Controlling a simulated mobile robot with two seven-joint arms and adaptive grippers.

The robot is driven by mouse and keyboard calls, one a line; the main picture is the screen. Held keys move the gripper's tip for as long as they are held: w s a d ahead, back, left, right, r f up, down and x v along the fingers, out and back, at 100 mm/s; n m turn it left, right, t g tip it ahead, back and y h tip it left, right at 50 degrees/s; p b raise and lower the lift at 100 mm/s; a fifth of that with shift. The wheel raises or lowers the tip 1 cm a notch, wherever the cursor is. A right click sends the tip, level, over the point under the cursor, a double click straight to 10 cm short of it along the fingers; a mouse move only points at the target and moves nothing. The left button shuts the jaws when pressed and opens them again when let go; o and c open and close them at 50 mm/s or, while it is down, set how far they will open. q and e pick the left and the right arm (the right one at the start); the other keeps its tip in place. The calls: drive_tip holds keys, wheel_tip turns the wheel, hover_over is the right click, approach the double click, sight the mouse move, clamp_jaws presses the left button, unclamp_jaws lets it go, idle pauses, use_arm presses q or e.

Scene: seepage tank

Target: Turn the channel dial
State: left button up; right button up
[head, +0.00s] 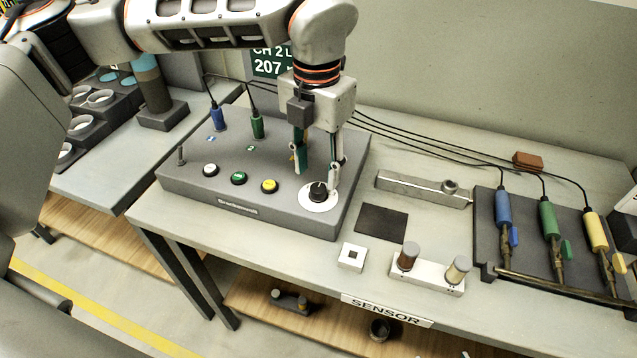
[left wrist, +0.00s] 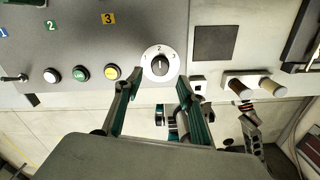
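The channel dial (head: 318,191) is a black knob on a round white plate, at the right front of the grey control box (head: 180,176). In the left wrist view the dial (left wrist: 160,63) has its pointer mark toward the top, near the 2. In the left wrist view the open fingertips (left wrist: 159,76) are spread around the near side of the dial, with visible gaps.
White, green and yellow buttons (head: 239,178) and a toggle switch (head: 182,155) sit left of the dial. Blue and green plugs (head: 257,126) stand behind. A green display (head: 271,65) reads CH 2, partly hidden. A dark pad (head: 381,220) and white square block (head: 352,257) lie right of the box.

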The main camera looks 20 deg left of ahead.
sight(317, 188)
use_arm(q)
wheel_tip(317, 188, down, 5)
drive_tip(key=shift+w+r, duration=0.1)
idle(0.3)
drive_tip(key=c, duration=1.1)
